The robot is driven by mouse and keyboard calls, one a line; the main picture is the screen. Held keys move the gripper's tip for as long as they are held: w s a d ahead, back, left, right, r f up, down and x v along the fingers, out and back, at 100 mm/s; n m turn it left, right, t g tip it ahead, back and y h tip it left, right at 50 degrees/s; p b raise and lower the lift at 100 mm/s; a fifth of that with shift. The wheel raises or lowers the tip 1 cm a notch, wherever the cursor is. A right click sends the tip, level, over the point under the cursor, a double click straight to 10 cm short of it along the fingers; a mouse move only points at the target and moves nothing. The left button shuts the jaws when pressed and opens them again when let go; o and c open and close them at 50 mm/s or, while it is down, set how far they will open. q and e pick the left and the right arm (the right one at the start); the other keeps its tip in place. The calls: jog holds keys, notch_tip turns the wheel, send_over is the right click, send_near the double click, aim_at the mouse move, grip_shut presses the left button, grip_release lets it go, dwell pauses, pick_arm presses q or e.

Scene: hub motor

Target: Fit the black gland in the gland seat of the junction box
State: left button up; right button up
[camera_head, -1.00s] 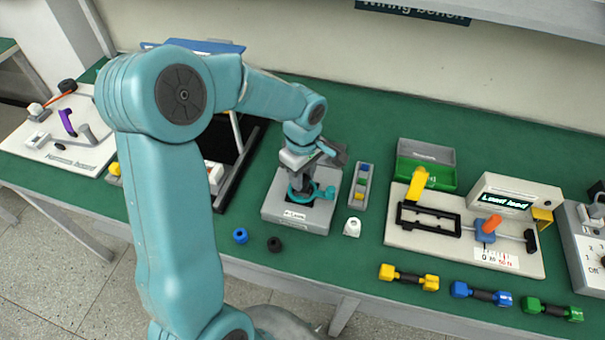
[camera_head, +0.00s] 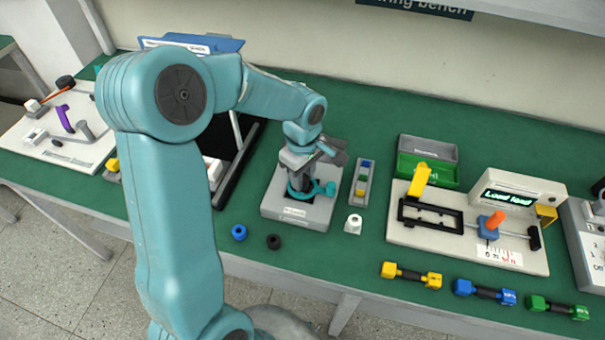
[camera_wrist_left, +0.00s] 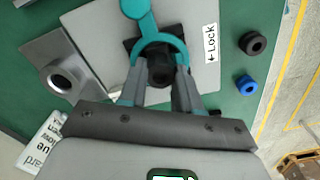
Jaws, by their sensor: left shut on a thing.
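The black gland (camera_head: 273,242) lies on the green bench in front of a grey box (camera_head: 297,212), apart from my gripper; it also shows in the left wrist view (camera_wrist_left: 252,43). The box, labelled "Lock" in the wrist view (camera_wrist_left: 190,22), carries a teal ring with a lever (camera_wrist_left: 139,12). My left gripper (camera_head: 300,186) points down over it. In the wrist view its fingers (camera_wrist_left: 164,76) are shut on a dark round part inside the teal ring. The fingers partly hide this part. I cannot tell which thing is the junction box. My right gripper is not in view.
A blue gland (camera_head: 239,232) lies left of the black one, and a white piece (camera_head: 353,223) stands to the right. A narrow tray (camera_head: 364,181) is beside the box. A metal piece with a round hole (camera_wrist_left: 62,80) shows in the wrist view. A test board (camera_head: 400,235) stands farther right.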

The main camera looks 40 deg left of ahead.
pick_arm(q)
jog(key=o, duration=1.1)
notch_tip(320, 180, up, 16)
jog(key=shift+r+p, duration=0.2)
jog(key=shift+p, duration=0.15)
